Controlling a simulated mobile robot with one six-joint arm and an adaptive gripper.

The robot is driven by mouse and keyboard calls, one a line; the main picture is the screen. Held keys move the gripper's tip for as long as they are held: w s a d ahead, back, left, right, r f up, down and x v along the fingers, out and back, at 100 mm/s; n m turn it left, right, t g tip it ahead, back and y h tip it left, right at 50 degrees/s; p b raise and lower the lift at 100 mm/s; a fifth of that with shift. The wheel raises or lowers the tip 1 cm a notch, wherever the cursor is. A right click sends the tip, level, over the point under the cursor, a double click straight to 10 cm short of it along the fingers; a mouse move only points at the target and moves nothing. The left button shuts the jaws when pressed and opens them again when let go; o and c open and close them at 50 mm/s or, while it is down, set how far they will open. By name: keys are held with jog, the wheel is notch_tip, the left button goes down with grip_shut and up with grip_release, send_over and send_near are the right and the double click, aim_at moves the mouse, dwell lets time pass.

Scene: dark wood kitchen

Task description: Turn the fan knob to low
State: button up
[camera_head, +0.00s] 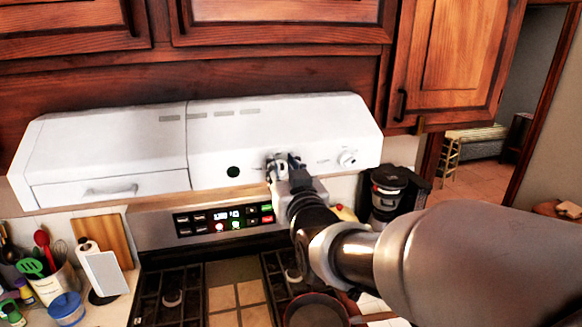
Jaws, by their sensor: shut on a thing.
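The white range hood (230,150) hangs under the dark wood cabinets. My gripper (283,163) is at the hood's front face, right of the black round spot. It is shut on the fan knob there. The fingers cover the knob, so its pointer and setting cannot be seen. A second white knob (348,158) shows on the hood face to the right, clear of my gripper. Small markings near the knobs are too small to read.
Below the hood are a lit stove control panel (225,219), black burner grates (170,295) and a pan (315,312). A coffee maker (388,195) stands at right. A utensil holder (50,280) and paper towel stand (103,275) are at left.

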jog(key=m+b, duration=0.1)
jog(key=b, duration=0.1)
jog(key=m+b, duration=0.3)
jog(key=b, duration=0.1)
jog(key=shift+d+f+b, duration=0.25)
jog(key=shift+f+b, duration=0.05)
jog(key=shift+b, duration=0.1)
jog(key=m+b, duration=0.5)
jog(key=shift+w+d, duration=0.1)
jog(key=shift+d, duration=0.1)
jog(key=shift+m, duration=0.3)
jog(key=shift+r, duration=0.1)
jog(key=o, duration=0.9)
jog(key=v, duration=1.2)
